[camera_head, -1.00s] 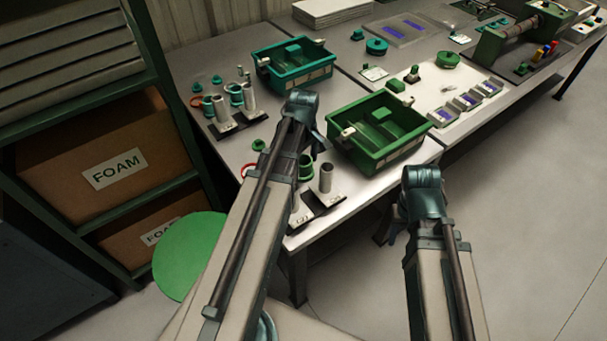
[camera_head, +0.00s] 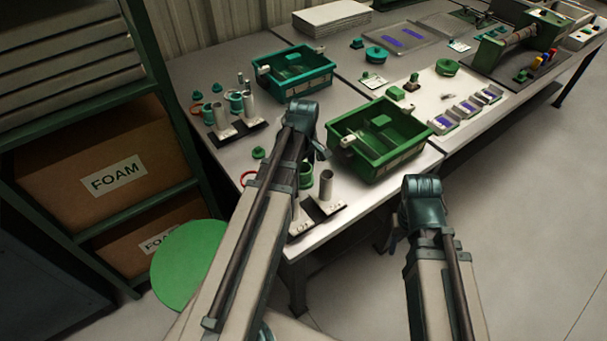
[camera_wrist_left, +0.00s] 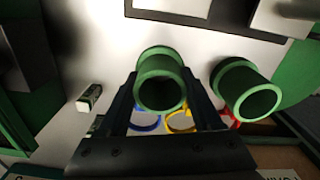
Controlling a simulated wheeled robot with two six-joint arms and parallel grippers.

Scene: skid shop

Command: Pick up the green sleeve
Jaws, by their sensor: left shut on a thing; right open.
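A green sleeve (camera_wrist_left: 161,84), a short hollow tube with a collar, sits between the two dark fingers of my left gripper (camera_wrist_left: 158,100) in the left wrist view. The gripper is shut on it. My left fingers are mostly hidden there behind the wrist. My right gripper (camera_head: 394,228) hangs open in front of the table edge, away from the sleeves.
A green bin (camera_head: 381,160) stands right of my left wrist, and a teal bin (camera_head: 295,75) stands farther back. A metal post (camera_head: 326,186) on a dark base is close by. Blue and yellow rings (camera_wrist_left: 182,121) lie near the held sleeve. A shelf with foam boxes (camera_head: 100,150) is at left.

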